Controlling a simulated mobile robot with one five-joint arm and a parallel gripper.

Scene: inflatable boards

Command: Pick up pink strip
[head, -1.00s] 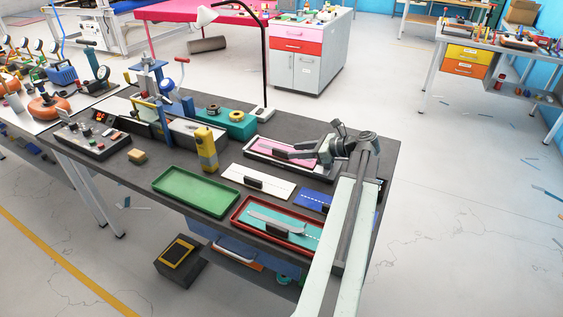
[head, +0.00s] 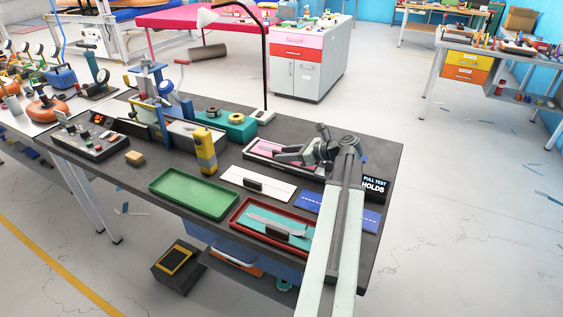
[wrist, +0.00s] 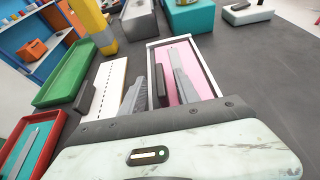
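The pink strip (head: 270,147) lies in a white-rimmed tray (head: 249,151) at the back right of the dark bench. In the wrist view the strip (wrist: 197,68) lies lengthwise in the tray, with a dark upright grip block (wrist: 160,86) near its left side. My gripper (head: 281,155) is open over the near part of the tray. In the wrist view my gripper (wrist: 157,66) has its right finger over the pink strip and its left finger near the tray's left wall. The dark block shows between the fingers. Whether either finger touches anything is unclear.
A white strip (head: 270,181), a blue strip (head: 312,203), a green tray (head: 190,193) and a red tray (head: 235,217) holding a teal strip are nearby. A yellow-grey post (head: 206,152) and a lamp pole (head: 264,70) stand close. A sign (head: 373,185) reads "PULL TEST HOLDS".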

